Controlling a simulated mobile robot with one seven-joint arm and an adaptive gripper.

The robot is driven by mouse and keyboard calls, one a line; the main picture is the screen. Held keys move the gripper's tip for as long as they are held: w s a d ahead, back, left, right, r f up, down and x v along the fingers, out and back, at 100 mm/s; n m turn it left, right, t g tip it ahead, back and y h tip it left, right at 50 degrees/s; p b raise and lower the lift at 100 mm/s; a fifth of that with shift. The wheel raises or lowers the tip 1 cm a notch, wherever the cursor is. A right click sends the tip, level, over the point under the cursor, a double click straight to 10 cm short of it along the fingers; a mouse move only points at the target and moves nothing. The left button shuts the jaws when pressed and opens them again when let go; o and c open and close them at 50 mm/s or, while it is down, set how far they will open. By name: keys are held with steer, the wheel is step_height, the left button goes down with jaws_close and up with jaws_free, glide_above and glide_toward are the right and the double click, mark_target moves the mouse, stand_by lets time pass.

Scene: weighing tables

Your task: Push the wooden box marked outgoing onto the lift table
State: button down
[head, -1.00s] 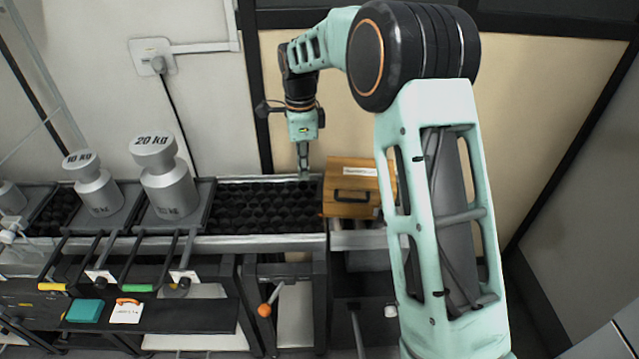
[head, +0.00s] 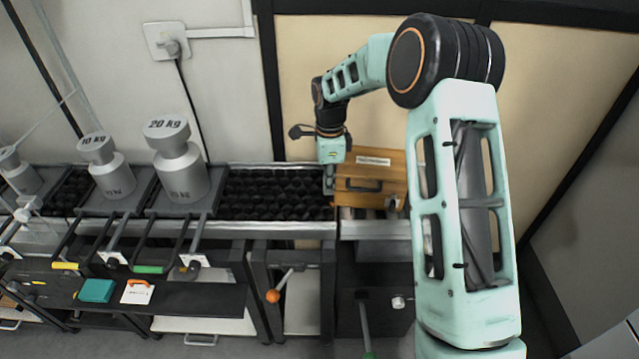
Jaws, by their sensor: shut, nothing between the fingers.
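The wooden box (head: 372,167), with a white label on its top and a dark handle on its front, stands right of centre. The label is too small to read. It rests at the right end of the conveyor, on a section with a metal front edge (head: 375,229); my arm hides what lies farther right. My gripper (head: 329,191) points down, shut and empty, at the left side of the box. It looks close to or touching that side; I cannot tell which. I cannot tell which part is the lift table.
The black roller conveyor (head: 270,196) left of the box is bare. A 20 kg weight (head: 180,168) and a 10 kg weight (head: 107,168) stand farther left. A lever with an orange knob (head: 273,296) sticks out in front.

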mark_target(352, 184)
steer(key=shift+d, duration=0.1)
steer(key=d, duration=0.6)
steer(key=shift+w+d, duration=0.25)
steer(key=shift+w, duration=0.1)
steer(key=shift+a, duration=0.2)
